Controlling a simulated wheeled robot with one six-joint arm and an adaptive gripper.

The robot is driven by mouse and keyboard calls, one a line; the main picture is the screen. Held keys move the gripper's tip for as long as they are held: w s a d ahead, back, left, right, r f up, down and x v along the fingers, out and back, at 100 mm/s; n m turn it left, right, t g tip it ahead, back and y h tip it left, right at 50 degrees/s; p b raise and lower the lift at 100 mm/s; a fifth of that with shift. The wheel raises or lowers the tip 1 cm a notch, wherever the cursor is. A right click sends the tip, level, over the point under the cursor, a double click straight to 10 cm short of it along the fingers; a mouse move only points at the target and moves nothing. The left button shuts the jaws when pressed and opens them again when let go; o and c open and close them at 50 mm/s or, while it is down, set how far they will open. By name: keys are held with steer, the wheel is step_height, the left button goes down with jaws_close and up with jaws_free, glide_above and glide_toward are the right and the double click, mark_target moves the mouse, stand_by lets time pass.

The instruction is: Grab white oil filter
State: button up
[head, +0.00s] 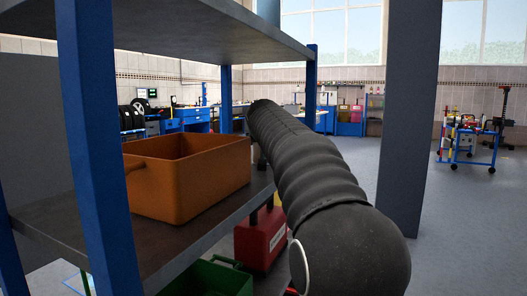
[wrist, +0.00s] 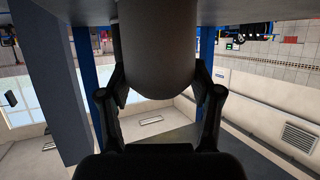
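In the wrist view, which is upside down, a plain grey cylinder with a rounded end (wrist: 157,50) fills the space between the fingers of my gripper (wrist: 158,88). It looks like the oil filter in shadow; its white colour does not show. One finger is on each side of it, very close to its sides. I cannot tell whether the fingers press on it. In the head view my dark, ribbed arm hides the gripper and the cylinder.
A blue-posted shelf (head: 92,150) stands at the left, with an orange bin (head: 190,180) on its middle board. A red case (head: 262,236) and a green crate (head: 212,280) are below. A grey pillar (head: 408,120) stands to the right, with open floor beyond.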

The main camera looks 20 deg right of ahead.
steer(key=shift+c, duration=0.7)
steer(key=shift+r, duration=0.1)
